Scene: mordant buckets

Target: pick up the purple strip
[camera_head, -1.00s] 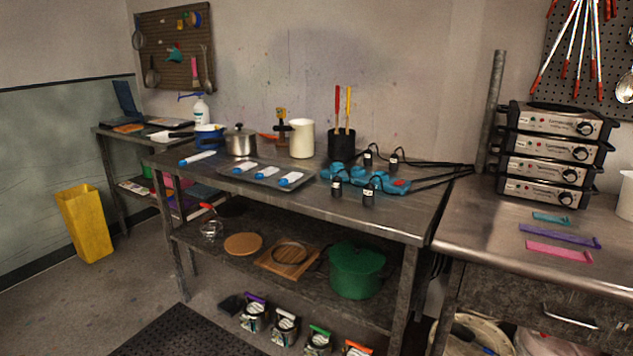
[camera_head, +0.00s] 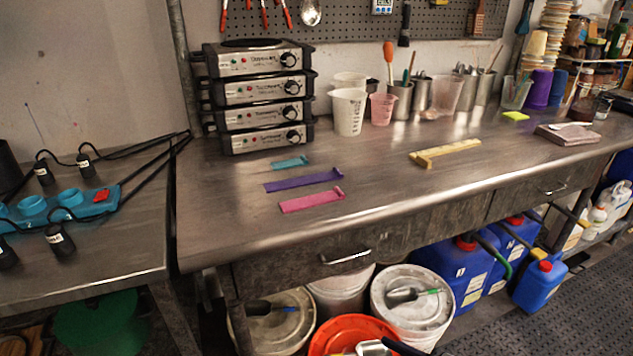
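The purple strip (camera_head: 303,181) lies flat on the metal table, with a small raised end at its right. A shorter teal strip (camera_head: 291,163) lies behind it and a pink strip (camera_head: 312,201) lies in front of it. The three are apart from each other and roughly parallel. Neither of my grippers shows in the head view.
A stack of hot plates (camera_head: 262,100) stands behind the strips at the left. White cups (camera_head: 347,111), a pink cup (camera_head: 382,109) and a wooden piece (camera_head: 445,153) are to the right. The front of the tabletop (camera_head: 420,190) is clear. Buckets and blue canisters (camera_head: 455,275) are underneath.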

